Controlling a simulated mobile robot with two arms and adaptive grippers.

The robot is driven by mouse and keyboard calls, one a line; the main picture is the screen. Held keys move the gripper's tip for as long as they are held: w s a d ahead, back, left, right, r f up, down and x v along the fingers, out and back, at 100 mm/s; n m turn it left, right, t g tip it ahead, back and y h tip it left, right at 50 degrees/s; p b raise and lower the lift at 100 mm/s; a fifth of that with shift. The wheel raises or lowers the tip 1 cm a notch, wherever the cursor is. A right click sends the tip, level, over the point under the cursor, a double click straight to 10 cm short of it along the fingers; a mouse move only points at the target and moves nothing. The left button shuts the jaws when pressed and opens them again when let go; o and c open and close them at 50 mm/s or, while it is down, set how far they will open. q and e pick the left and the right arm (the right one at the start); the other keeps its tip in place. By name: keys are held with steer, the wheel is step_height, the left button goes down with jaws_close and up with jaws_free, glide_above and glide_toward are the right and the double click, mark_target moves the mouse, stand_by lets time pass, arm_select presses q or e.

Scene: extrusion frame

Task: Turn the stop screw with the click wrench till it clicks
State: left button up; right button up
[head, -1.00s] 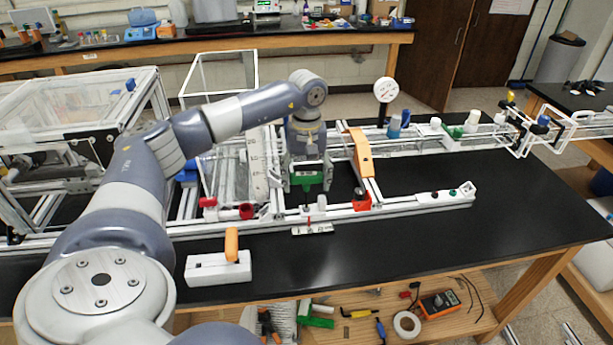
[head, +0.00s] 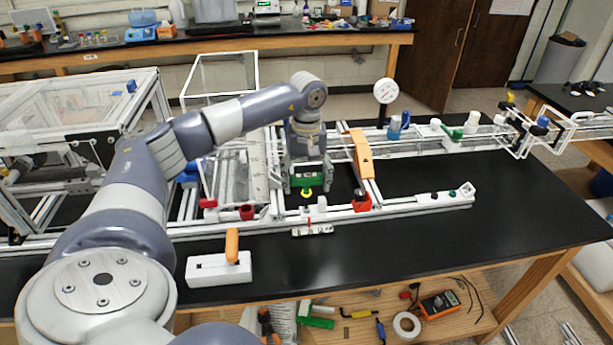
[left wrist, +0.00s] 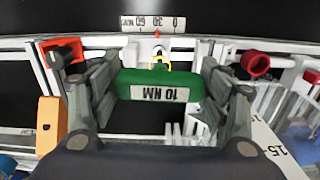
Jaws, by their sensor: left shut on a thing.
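The click wrench, a green block marked "10 NM" (head: 309,181), is between the fingers of my left gripper (head: 306,184), which is shut on it. In the left wrist view the green wrench (left wrist: 160,80) sits between both finger pads of the gripper (left wrist: 160,88). A yellow piece (head: 306,194) shows just below the green block; it also shows beyond the block in the left wrist view (left wrist: 160,61). The stop screw itself is not clearly visible, and I cannot tell whether the wrench is seated on it. My right gripper is out of view.
A white scale with a red pointer (head: 312,230) lies in front of the rail. A red-based block (head: 361,202) and an orange bridge piece (head: 361,153) stand to the right. A white box with an orange lever (head: 219,269) sits front left. The black bench front right is clear.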

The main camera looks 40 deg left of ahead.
mark_target(306, 175)
arm_select(q)
steer(key=shift+w+r+p, duration=0.1)
steer(key=shift+r+p, duration=0.55)
steer(key=shift+r, duration=0.1)
steer(key=shift+r+p, duration=0.45)
steer(key=shift+r, duration=0.35)
steer(key=shift+r+p, duration=1.1)
steer(key=shift+r, duration=0.4)
